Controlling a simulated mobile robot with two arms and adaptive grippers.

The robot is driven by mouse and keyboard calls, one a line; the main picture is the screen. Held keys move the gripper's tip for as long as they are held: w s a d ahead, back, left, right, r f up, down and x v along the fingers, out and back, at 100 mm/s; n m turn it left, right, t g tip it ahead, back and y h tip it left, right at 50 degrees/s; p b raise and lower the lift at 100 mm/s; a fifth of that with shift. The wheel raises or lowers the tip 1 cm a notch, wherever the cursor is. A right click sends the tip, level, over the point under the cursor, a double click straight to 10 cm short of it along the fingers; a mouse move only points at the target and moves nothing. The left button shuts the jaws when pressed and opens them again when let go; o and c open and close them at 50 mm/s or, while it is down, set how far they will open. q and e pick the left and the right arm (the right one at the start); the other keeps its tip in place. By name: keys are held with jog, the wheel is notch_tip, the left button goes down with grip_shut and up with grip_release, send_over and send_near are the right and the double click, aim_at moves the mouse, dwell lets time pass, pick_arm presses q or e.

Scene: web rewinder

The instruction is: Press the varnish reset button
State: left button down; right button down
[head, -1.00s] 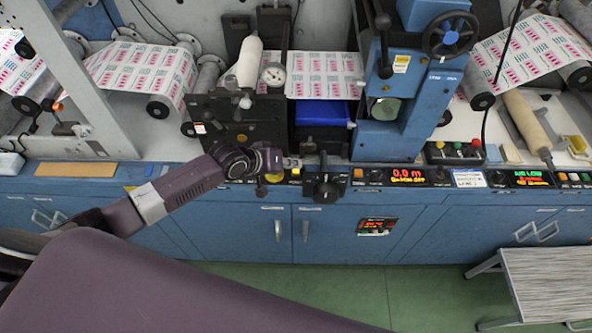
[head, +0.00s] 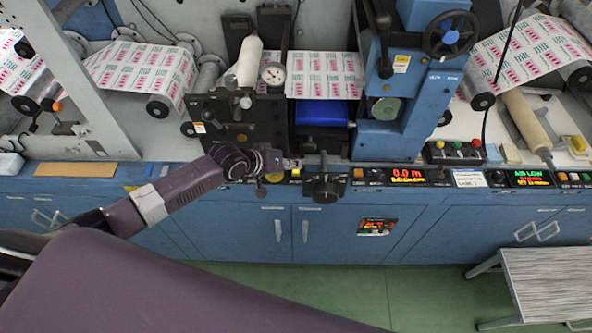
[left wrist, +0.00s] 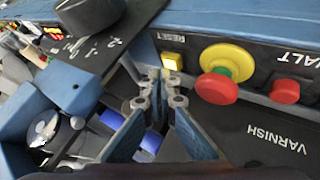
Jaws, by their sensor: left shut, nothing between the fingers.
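In the left wrist view a small square yellow button (left wrist: 172,62) sits on the dark panel beside the word RESET. The panel also carries the label VARNISH (left wrist: 277,138). My left gripper (left wrist: 160,92) is shut and empty, with its fingertips just beside and below the yellow button in that view. I cannot tell whether they touch the panel. In the head view my left gripper (head: 290,163) is over the front control ledge, left of a black knob (head: 325,187). My right gripper is not in view.
A red mushroom button with a yellow collar (left wrist: 217,86) and a red HALT button (left wrist: 285,91) are close to the reset button. A black knob (left wrist: 88,14) stands on the other side. Blue cabinets (head: 250,225) run below the ledge; a striped bench (head: 548,283) stands at lower right.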

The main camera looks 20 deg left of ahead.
aim_at(294, 172)
pick_arm(q)
jog(key=shift+f+b, duration=0.35)
jog(key=shift+f, duration=0.45)
dwell(0.6)
jog(key=shift+r, duration=0.1)
jog(key=shift+r+p, duration=0.9)
jog(key=shift+p, duration=0.15)
notch_tip(294, 172, up, 3)
jog(key=p, duration=0.3)
jog(key=shift+r, duration=0.1)
jog(key=shift+r+p, duration=0.35)
jog(key=shift+r, duration=0.55)
